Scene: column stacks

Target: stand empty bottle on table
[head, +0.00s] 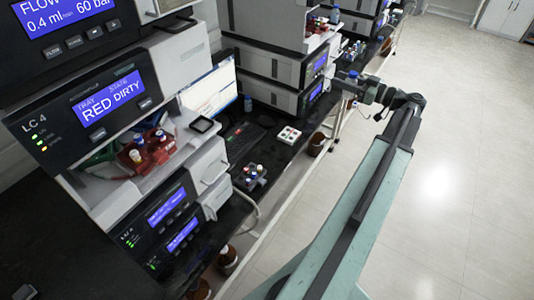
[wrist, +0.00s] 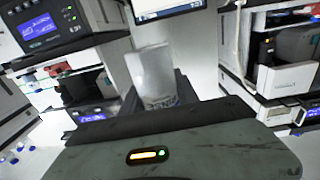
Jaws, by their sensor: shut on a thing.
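My gripper shows in the wrist view (wrist: 155,100) with its dark fingers on either side of a clear, whitish bottle (wrist: 150,72) with faint lettering low on it. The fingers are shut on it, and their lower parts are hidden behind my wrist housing. The bottle looks empty and leans slightly in that view. In the head view my gripper (head: 352,86) is at the end of my outstretched arm, near the bench's far right edge. The held bottle is too small there to make out clearly. The table is a black bench top (head: 268,133) left of my arm.
Stacked instruments (head: 120,92) line the left. Open floor (head: 440,170) lies to the right.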

